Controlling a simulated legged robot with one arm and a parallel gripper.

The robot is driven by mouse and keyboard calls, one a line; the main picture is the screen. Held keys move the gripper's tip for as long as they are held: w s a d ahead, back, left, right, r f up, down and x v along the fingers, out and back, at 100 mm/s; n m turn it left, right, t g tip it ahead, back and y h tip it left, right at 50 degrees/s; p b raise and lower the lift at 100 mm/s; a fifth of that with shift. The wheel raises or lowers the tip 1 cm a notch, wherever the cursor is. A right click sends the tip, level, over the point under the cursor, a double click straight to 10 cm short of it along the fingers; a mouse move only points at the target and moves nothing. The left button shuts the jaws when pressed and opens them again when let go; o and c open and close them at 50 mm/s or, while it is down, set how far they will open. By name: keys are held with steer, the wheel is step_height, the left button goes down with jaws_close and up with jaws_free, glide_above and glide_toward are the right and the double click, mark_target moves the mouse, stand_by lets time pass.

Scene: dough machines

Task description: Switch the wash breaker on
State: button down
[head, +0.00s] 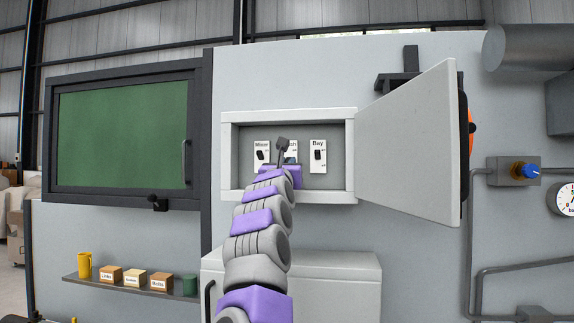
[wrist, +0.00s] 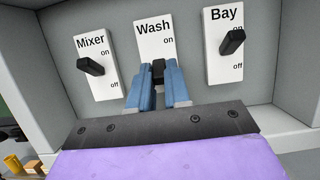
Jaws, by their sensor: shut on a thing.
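The wash breaker is a white plate labelled Wash (wrist: 154,36), in the middle of three in the wrist view. Its black switch (wrist: 158,70) stands between the two blue fingers of my gripper (wrist: 158,86), which are shut on it. The "on" mark shows above the switch; the lower part of the plate is hidden by the fingers. In the head view my gripper (head: 291,159) reaches into the open breaker box (head: 350,150) and covers much of the Wash plate (head: 292,146).
The Mixer breaker (wrist: 97,66) is left of Wash and the Bay breaker (wrist: 226,44) is right, both with black switches. The box door (head: 420,145) hangs open to the right. A shelf (head: 125,286) with small boxes and a yellow mug (head: 84,265) is lower left.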

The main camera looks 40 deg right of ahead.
mark_target(289, 157)
steer(key=shift+s+a+r+g+y+p, duration=0.15)
steer(key=shift+r+g+y+p, duration=0.55)
steer(key=shift+p, duration=1.4)
steer(key=shift+r+y+p, duration=0.15)
steer(key=shift+y+p, duration=0.25)
steer(key=shift+p, duration=0.25)
steer(key=shift+r+p, duration=0.2)
steer(key=shift+p, duration=0.55)
steer(key=r+g+y+p, duration=0.1)
steer(key=g+y+p, duration=0.1)
steer(key=p, duration=0.7)
steer(key=shift+a+r, duration=0.1)
steer(key=g+y+p, duration=0.1)
steer(key=p, duration=0.2)
steer(key=shift+p, duration=0.4)
steer(key=shift+r+y+p, duration=0.15)
steer(key=shift+y+p, duration=0.25)
steer(key=shift+p, duration=0.85)
steer(key=shift+f+g+p, duration=0.2)
steer(key=shift+g+p, duration=0.1)
steer(key=shift+p, duration=0.2)
